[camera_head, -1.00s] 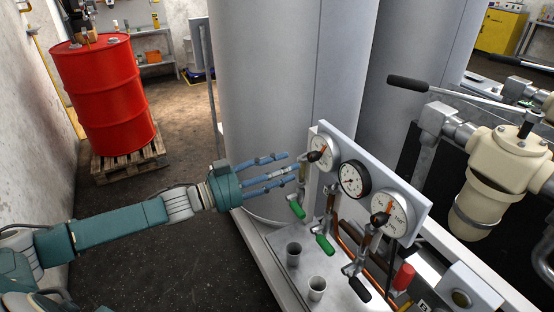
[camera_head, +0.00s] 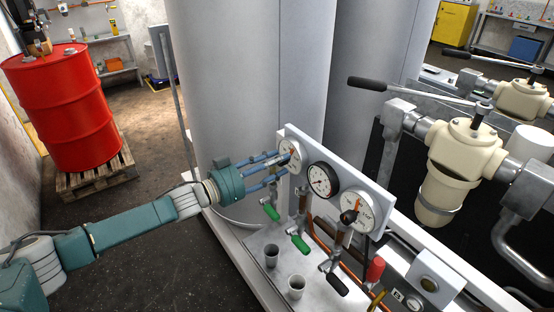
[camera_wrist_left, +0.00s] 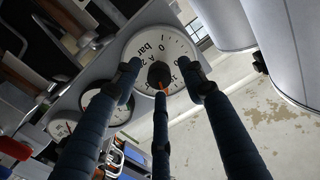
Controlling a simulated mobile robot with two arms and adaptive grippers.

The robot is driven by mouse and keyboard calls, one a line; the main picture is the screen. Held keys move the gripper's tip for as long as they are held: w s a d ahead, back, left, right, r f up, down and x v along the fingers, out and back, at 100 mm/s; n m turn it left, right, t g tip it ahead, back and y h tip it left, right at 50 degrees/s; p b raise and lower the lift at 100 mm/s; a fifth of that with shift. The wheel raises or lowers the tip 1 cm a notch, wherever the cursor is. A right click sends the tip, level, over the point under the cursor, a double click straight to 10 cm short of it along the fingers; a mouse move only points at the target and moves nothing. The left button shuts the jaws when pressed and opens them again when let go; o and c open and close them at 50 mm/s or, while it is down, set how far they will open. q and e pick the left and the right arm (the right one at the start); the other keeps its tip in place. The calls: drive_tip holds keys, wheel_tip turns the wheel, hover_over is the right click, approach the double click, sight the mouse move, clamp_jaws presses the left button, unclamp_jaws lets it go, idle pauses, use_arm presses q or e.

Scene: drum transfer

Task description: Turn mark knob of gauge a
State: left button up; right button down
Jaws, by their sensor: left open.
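Gauge a (camera_head: 289,150) is the leftmost white dial on the grey panel, partly covered by my left fingers in the head view. In the left wrist view, gauge a (camera_wrist_left: 140,48) faces me with "A" and "bar" on its dial. Its dark mark knob (camera_wrist_left: 158,73), with an orange-red pointer, sits at the dial's centre. My left gripper (camera_head: 281,162) is open at the dial. In the left wrist view, the three fingers of the left gripper (camera_wrist_left: 164,80) are spread around the knob; whether any touches it I cannot tell. My right gripper is out of view.
A black-rimmed gauge (camera_head: 322,180) and another white gauge (camera_head: 357,213) sit to the right on the panel (camera_head: 383,193). Green-handled valves (camera_head: 300,244) hang below. Two cups (camera_head: 296,287) stand on the ledge. A large grey tank (camera_head: 245,80) rises behind.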

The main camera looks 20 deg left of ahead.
use_arm(q)
drive_tip(key=shift+w+d, duration=0.15)
clamp_jaws()
drive_tip(key=shift+r+m, duration=0.1)
drive_tip(key=shift+m, duration=0.4)
unclamp_jaws()
drive_tip(key=v, duration=1.2)
